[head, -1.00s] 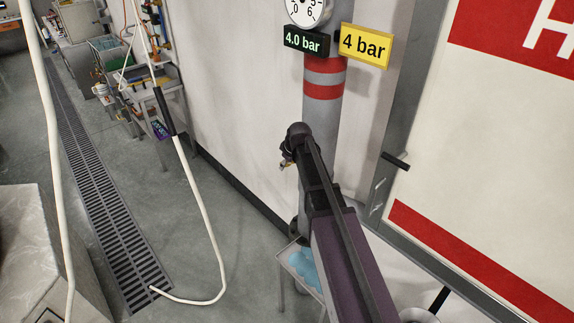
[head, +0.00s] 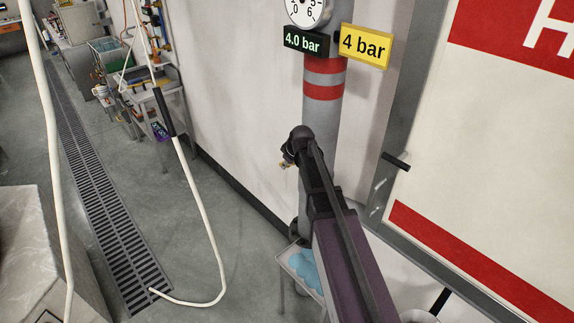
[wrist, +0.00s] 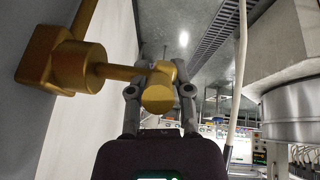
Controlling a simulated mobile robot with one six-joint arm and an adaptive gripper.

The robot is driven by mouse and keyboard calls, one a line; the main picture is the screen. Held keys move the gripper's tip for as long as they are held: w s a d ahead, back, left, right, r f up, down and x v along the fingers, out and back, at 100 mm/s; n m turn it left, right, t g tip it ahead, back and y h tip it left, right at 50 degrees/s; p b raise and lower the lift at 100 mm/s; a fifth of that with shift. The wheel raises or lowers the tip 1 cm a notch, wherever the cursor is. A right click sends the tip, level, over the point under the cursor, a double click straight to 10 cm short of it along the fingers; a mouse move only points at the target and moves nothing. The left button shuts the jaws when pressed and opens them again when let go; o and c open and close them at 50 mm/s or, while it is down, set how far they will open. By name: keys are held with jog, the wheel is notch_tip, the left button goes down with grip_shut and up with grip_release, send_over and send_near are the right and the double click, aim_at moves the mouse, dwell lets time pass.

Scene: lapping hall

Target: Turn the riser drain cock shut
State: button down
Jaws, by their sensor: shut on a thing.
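The riser drain cock (wrist: 82,68) fills the upper left of the wrist view as a brass body. Its bar-like brass handle (wrist: 158,92) reaches right and ends in a round knob. My gripper (wrist: 160,75) has one finger on each side of the handle end and is shut on it. In the head view my arm covers the cock, and only a small part of my gripper (head: 288,158) shows left of the riser (head: 322,115). The riser is a grey upright pipe with red bands.
A dial gauge (head: 308,10), a dark "4.0 bar" display (head: 303,41) and a yellow "4 bar" sign (head: 365,45) sit on the riser. A red and white cabinet (head: 490,130) stands right. A white hose (head: 205,210) hangs left above open floor with a drain grate (head: 105,210).

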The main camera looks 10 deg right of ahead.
jog(key=t+b, duration=0.1)
jog(key=t+y+b, duration=0.1)
jog(key=b, duration=0.1)
jog(key=t+y+b, duration=0.1)
jog(key=shift+s+f+t, duration=0.25)
jog(key=shift+f+t, duration=0.05)
jog(key=shift+f, duration=0.05)
jog(key=t+y+b, duration=0.1)
jog(key=t+b, duration=0.1)
jog(key=b, duration=0.1)
jog(key=shift+w+r+t+b, duration=0.15)
jog(key=shift+r+t+b, duration=0.05)
jog(key=shift+t+b, duration=0.25)
jog(key=shift+r, duration=0.1)
jog(key=c, duration=0.5)
grip_release()
jog(key=shift+c, duration=0.2)
jog(key=shift+w+r+g+p, duration=0.1)
jog(key=shift+r+g+p, duration=0.1)
jog(key=shift+g+p, duration=0.45)
